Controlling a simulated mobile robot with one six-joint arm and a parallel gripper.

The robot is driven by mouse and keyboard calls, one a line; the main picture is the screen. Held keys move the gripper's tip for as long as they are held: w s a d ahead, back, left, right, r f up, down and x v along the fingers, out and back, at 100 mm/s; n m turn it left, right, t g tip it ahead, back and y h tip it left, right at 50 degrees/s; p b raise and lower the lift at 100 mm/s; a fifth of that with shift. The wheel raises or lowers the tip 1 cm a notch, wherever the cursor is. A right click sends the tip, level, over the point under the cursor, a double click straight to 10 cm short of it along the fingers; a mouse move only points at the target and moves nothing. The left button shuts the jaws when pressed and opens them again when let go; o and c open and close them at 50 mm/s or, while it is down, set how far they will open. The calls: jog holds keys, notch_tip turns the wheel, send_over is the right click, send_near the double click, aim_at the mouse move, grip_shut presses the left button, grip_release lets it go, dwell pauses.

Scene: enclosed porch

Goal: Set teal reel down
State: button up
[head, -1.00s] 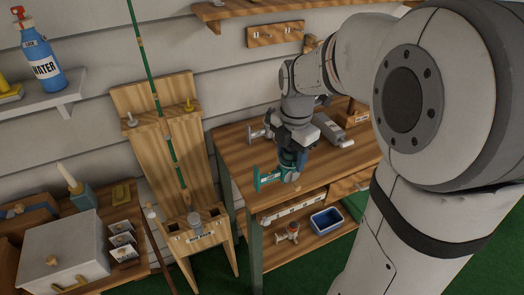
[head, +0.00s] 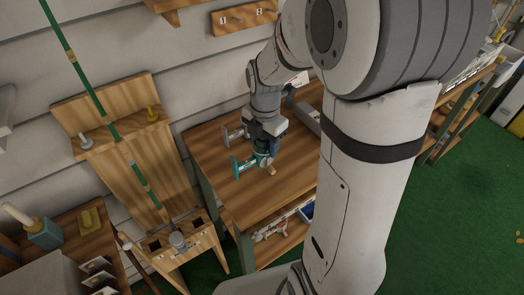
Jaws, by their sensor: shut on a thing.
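The teal reel (head: 245,164) is at the left end of the wooden bench top, with its teal foot pointing left and a tan knob at its lower right. My gripper (head: 265,150) points down and is shut on the reel from above. The reel is at or just above the bench top (head: 220,195); I cannot tell whether it touches. The fingertips are partly hidden by the reel and the gripper body.
A grey reel-like piece (head: 233,134) lies just behind the teal reel. A grey box-like object (head: 306,118) stands to the right, partly behind my arm. A wooden rod rack (head: 135,150) holding a green rod stands left. The front bench top is clear.

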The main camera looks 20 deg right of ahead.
aim_at(264, 152)
jog(key=shift+s+f, duration=0.1)
jog(key=shift+f, duration=1.55)
jog(key=shift+f, duration=0.1)
jog(key=o, duration=1.2)
